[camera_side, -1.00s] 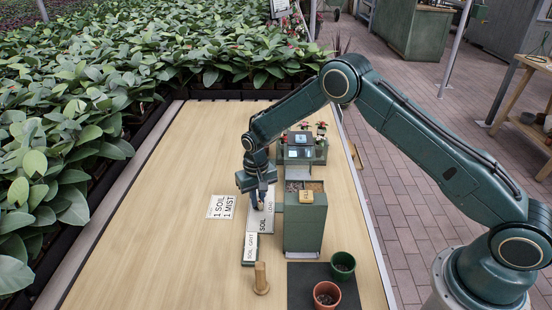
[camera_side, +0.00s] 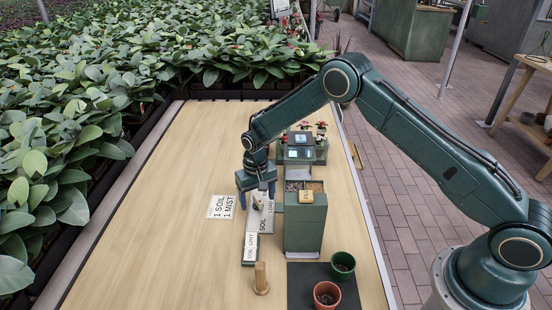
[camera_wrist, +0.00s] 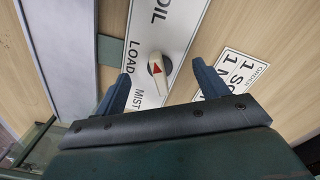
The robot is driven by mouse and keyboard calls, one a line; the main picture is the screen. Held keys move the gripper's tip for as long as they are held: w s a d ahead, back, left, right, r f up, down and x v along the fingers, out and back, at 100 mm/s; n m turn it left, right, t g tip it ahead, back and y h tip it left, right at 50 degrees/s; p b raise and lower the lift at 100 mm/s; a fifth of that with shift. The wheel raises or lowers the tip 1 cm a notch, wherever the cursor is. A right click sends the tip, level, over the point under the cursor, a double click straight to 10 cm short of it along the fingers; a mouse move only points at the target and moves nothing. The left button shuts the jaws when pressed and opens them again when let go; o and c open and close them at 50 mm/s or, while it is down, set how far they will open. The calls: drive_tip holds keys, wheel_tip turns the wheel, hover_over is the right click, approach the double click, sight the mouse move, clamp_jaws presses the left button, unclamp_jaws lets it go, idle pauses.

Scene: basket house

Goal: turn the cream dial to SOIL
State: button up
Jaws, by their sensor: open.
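The cream dial (camera_wrist: 168,66) sits on a pale panel (camera_wrist: 178,35) marked SOIL, LOAD and MIST. Its red arrow appears to point toward the top of the wrist view, on the SOIL side; the exact angle is hard to tell. My gripper (camera_wrist: 161,78) is open, with one blue finger on each side of the dial and a visible gap to both. In the side view my gripper (camera_side: 257,198) is low over the panel, and the dial (camera_side: 256,204) shows small between the fingers. A card reading 1 SOIL 1 MIST (camera_side: 221,207) lies left of the panel.
A green dispenser box (camera_side: 303,230) stands close to the right of the panel. A red pot (camera_side: 327,294) and a green pot (camera_side: 343,264) stand on a dark mat. The table's left is clear.

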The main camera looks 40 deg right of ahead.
drive_tip(key=shift+r, duration=3.4)
drive_tip(key=shift+r, duration=0.1)
drive_tip(key=shift+r, duration=0.25)
drive_tip(key=s+d+r+t, duration=0.1)
drive_tip(key=s+r, duration=0.4)
drive_tip(key=r, duration=0.3)
drive_tip(key=s+d+r+n+t, duration=0.15)
drive_tip(key=s+r, duration=0.25)
drive_tip(key=r, duration=0.4)
drive_tip(key=s+d+r, duration=0.1)
drive_tip(key=s+r, duration=0.4)
drive_tip(key=r, duration=0.3)
drive_tip(key=s+d+r+t, duration=0.1)
drive_tip(key=s+r, duration=0.1)
drive_tip(key=s, duration=0.9)
drive_tip(key=s+d+r+n+t, duration=0.1)
drive_tip(key=s+r+t, duration=0.1)
drive_tip(key=s, duration=0.9)
drive_tip(key=shift+s+d, duration=0.25)
drive_tip(key=shift+d, duration=0.05)
drive_tip(key=shift+o, duration=0.2)
drive_tip(key=shift+s+f+n, duration=0.25)
drive_tip(key=shift+s+f, duration=0.1)
drive_tip(key=shift+s, duration=0.35)
